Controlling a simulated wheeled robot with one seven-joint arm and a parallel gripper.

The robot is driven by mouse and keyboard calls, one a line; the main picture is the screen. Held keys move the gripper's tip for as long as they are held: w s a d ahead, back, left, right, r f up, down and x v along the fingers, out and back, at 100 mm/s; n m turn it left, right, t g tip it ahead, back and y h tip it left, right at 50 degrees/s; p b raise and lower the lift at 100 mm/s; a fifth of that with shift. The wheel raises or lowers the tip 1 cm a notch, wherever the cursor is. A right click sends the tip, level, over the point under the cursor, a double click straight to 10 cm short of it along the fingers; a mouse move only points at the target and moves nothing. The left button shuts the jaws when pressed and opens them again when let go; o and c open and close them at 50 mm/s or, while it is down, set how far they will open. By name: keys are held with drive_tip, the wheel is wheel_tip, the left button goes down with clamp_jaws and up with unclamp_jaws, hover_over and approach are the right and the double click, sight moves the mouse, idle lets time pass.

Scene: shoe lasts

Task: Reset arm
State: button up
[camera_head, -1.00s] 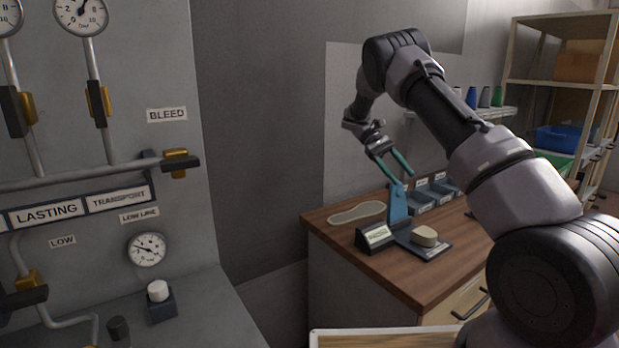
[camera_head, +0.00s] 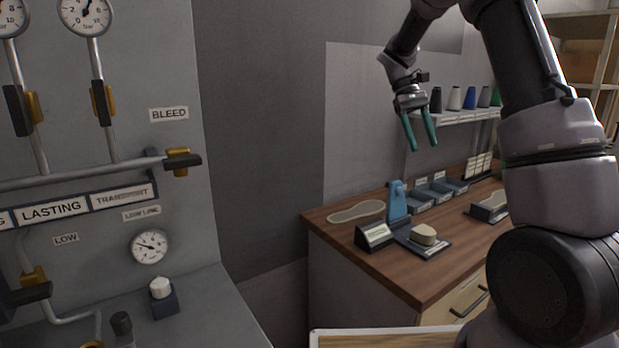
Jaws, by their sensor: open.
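My gripper (camera_head: 420,143) hangs in the air above the wooden-topped bench, with its two teal fingers pointing down. The fingers are spread apart and nothing is between them. My arm is folded upward, and its upper part leaves the top of the picture. Below the gripper on the bench (camera_head: 445,283) stands a blue upright stand (camera_head: 397,203). In front of it are a dark labelled block (camera_head: 374,237) and a dark plate with a beige block (camera_head: 424,234). The gripper is clear of all of them.
A grey panel with valves and a LOW LINE gauge (camera_head: 150,247) stands at the left. A flat sole outline (camera_head: 356,212) and blue bins (camera_head: 437,190) lie on the bench. A wall shelf (camera_head: 465,117) with several cones is close behind the gripper.

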drive_tip(key=s+a+r+m+t+y, duration=0.1)
drive_tip(key=s+r+m+t, duration=0.1)
drive_tip(key=s, duration=0.6)
drive_tip(key=s+a+r+m+t+y, duration=0.2)
drive_tip(key=s+r+t, duration=0.2)
drive_tip(key=s+t, duration=0.2)
drive_tip(key=s+a+r+m+t+y, duration=0.1)
drive_tip(key=s+r+t+y, duration=0.1)
drive_tip(key=s, duration=0.7)
drive_tip(key=shift+s+a+r+m+t, duration=0.2)
drive_tip(key=shift+s+r+m+t, duration=0.2)
drive_tip(key=shift+r+t, duration=0.55)
drive_tip(key=shift+f, duration=0.15)
